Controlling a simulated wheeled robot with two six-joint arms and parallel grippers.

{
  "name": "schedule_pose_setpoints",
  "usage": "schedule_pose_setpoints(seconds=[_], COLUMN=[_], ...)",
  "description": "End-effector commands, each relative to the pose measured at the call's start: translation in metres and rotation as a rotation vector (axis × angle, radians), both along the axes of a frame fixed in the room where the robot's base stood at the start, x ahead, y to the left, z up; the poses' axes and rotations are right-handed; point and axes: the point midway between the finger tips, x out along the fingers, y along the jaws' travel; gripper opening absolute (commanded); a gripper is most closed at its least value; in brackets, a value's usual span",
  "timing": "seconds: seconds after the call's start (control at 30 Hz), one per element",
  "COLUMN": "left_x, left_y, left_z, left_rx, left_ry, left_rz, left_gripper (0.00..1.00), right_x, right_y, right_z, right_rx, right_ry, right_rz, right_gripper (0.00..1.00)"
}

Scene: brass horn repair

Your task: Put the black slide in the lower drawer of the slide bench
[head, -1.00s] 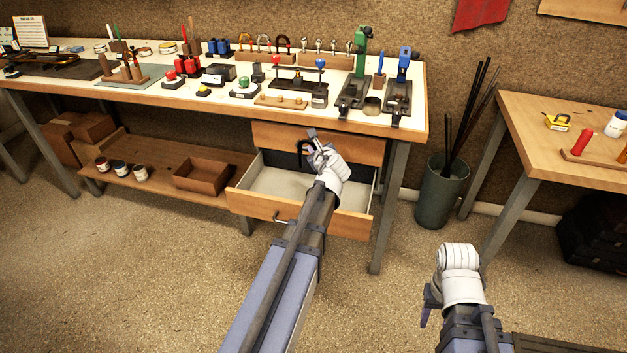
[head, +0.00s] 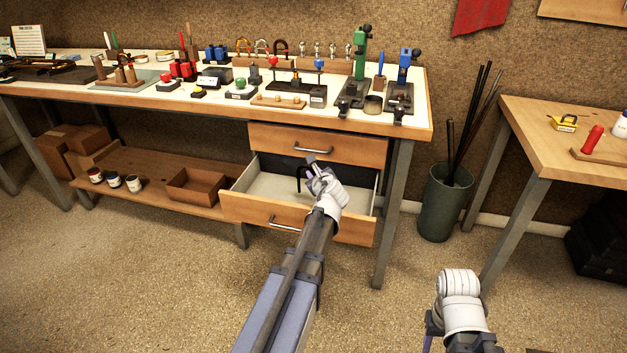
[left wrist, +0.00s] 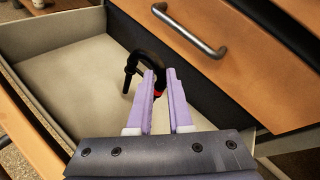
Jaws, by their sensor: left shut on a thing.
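The black slide (head: 299,176) is a curved black U-shaped tube. In the left wrist view the black slide (left wrist: 146,57) has a small red part by the fingers. My left gripper (head: 312,169) is shut on it and holds it over the open lower drawer (head: 262,212). In the left wrist view the fingertips of my left gripper (left wrist: 160,78) close on one leg, with the pale drawer floor behind. I cannot tell whether the slide touches the floor. My right gripper (head: 430,322) is low at the right, mostly hidden by its wrist.
The upper drawer (head: 350,148) is shut, just above and behind the lower one. The slide bench top (head: 215,97) carries several tools and stands. An open brown box (head: 196,188) is on the shelf to the left. A green bin (head: 437,205) of rods stands to the right.

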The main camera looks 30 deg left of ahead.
Motion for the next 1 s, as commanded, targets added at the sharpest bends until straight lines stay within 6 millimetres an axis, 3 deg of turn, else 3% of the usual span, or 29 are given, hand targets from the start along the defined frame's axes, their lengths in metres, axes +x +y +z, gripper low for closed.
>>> schedule_pose_setpoints(seconds=[0.77, 0.8, 1.0], left_x=[0.0, 0.0, 0.0], left_y=[0.0, 0.0, 0.0], left_z=[-0.011, -0.011, -0.011], left_rx=[0.0, 0.0, 0.0], left_ry=[0.0, 0.0, 0.0], left_rz=[0.0, 0.0, 0.0], left_gripper=[0.0, 0.23, 0.45], right_x=[0.0, 0.0, 0.0], right_y=[-0.001, -0.001, 0.0], right_z=[-0.011, -0.011, -0.011], right_rx=[-0.003, -0.003, -0.003], right_ry=[-0.001, -0.001, -0.001], right_rz=[0.001, 0.001, 0.001], right_gripper=[0.5, 0.5, 0.5])
